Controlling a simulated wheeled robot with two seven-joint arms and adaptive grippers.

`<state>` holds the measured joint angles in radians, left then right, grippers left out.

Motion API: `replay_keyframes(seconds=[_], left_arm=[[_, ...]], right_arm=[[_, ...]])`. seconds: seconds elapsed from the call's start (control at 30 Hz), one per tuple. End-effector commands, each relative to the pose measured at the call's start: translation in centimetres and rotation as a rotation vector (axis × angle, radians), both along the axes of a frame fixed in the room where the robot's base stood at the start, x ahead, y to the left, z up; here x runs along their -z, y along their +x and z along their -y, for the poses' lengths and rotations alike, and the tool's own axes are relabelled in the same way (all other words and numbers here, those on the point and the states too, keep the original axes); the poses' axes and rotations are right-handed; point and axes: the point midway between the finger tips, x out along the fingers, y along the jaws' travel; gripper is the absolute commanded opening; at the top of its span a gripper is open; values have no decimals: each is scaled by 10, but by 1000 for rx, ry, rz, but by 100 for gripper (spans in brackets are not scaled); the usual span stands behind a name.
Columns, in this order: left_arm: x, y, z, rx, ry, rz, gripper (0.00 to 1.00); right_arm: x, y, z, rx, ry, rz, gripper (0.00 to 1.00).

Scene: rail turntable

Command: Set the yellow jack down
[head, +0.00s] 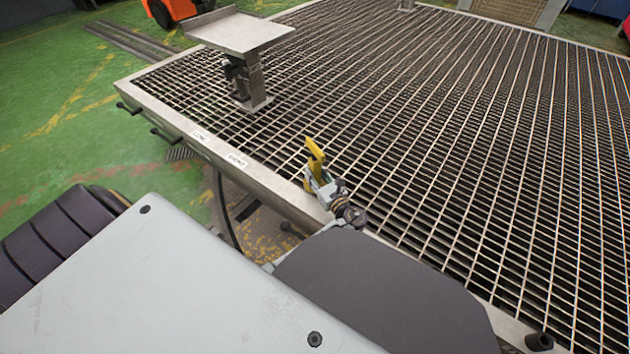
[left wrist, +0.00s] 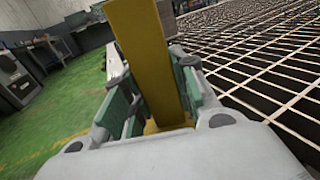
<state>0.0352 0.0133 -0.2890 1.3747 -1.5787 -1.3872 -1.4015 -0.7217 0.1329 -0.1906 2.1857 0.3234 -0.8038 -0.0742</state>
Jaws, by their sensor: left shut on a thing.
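The yellow jack (head: 316,158) stands up from my left gripper (head: 319,181) near the front edge of the grating in the head view. In the left wrist view the yellow bar (left wrist: 146,60) rises between the green-padded fingers of my left gripper (left wrist: 150,105), which are shut on it. The jack's lower part is hidden by the gripper. I cannot tell whether it touches the grating or frame. My right gripper does not show in either view.
The metal grating (head: 430,130) is mostly bare. A pedestal with a flat steel top (head: 238,32) stands at its far left. Frame labels (head: 237,160) lie near the gripper. An orange machine (head: 172,10) stands on the green floor behind.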

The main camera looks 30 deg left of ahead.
Motion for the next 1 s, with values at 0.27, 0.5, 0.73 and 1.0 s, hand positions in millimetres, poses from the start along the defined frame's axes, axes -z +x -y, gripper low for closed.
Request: replay_keyframes(seconds=[0.27, 0.5, 0.73, 1.0], left_arm=[[22, 1, 0, 0, 1, 2, 0], [31, 1, 0, 0, 2, 2, 0], [30, 1, 0, 0, 2, 2, 0], [34, 0, 0, 0, 0, -1, 33]], right_arm=[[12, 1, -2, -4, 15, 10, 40], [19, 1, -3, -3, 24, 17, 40], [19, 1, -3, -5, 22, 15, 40], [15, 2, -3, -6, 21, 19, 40]])
